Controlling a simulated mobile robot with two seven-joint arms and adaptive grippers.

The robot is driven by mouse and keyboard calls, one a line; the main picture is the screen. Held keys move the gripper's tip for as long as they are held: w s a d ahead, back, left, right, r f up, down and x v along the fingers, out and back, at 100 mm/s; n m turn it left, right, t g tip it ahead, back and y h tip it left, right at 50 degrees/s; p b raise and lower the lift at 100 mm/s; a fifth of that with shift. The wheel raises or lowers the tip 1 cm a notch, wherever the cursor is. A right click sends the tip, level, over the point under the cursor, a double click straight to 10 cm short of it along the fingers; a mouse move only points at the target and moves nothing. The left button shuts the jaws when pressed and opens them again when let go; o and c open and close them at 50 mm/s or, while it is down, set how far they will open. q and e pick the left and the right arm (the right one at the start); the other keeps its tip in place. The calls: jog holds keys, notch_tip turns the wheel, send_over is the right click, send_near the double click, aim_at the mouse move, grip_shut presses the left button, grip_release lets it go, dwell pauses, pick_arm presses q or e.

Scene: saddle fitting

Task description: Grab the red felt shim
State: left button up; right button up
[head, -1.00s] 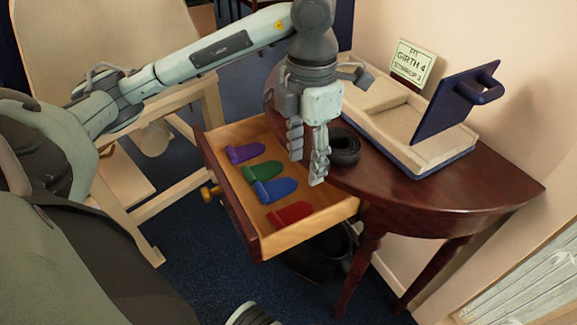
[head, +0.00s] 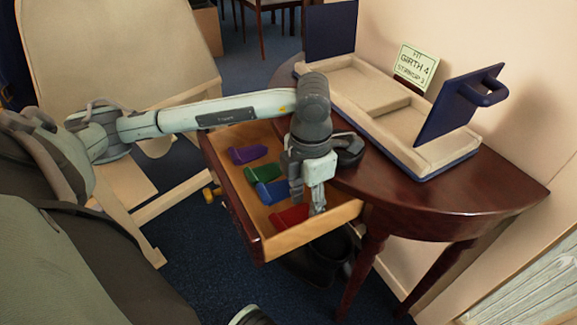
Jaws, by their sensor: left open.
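The red felt shim (head: 289,217) lies in the open wooden drawer (head: 255,215), at its near end. My left gripper (head: 306,207) points down over the drawer, its fingers just at the right side of the red shim and partly covering it. It is open, and I see nothing held in it. Whether a finger touches the shim I cannot tell. My right gripper is not in view.
Blue (head: 273,191), green (head: 264,174) and purple (head: 248,154) shims lie farther back in the drawer. A black coiled strap (head: 347,150) sits on the dark table (head: 450,200). A blue-based padded box (head: 385,105) and a sign (head: 416,66) stand behind.

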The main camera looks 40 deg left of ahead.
pick_arm(q)
jog(key=shift+f+b, duration=0.2)
jog(key=shift+b, duration=0.15)
dwell(0.3)
jog(key=shift+c, duration=0.2)
jog(key=c, duration=0.4)
